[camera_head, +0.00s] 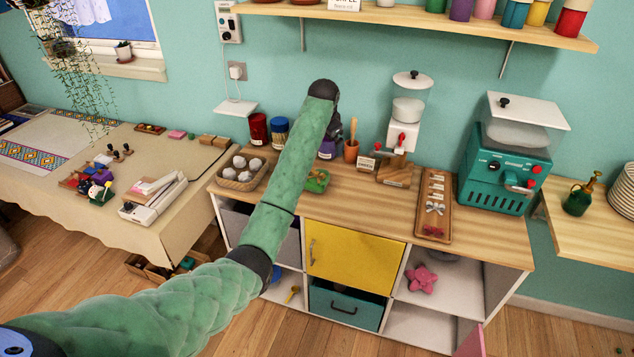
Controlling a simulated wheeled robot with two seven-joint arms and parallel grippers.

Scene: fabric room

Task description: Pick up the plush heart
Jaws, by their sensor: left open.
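A pink plush thing (422,279) lies in an open white compartment at the lower right of the cabinet. It has rounded lobes, and I cannot tell for sure that it is a heart. My left arm reaches in from the lower left, up and across the cabinet. My left gripper (334,126) is at its far end, above the back of the wooden counter and well away from the pink plush. It is open, mostly hidden behind the forearm and wrist. My right gripper is out of view.
The wooden counter (385,205) carries a basket (241,171), jars, a white grinder (402,130), a long tray (434,205) and a teal machine (505,165). A yellow door (355,258) and a teal drawer (346,305) are left of the plush. A cloth-covered table (165,225) stands left.

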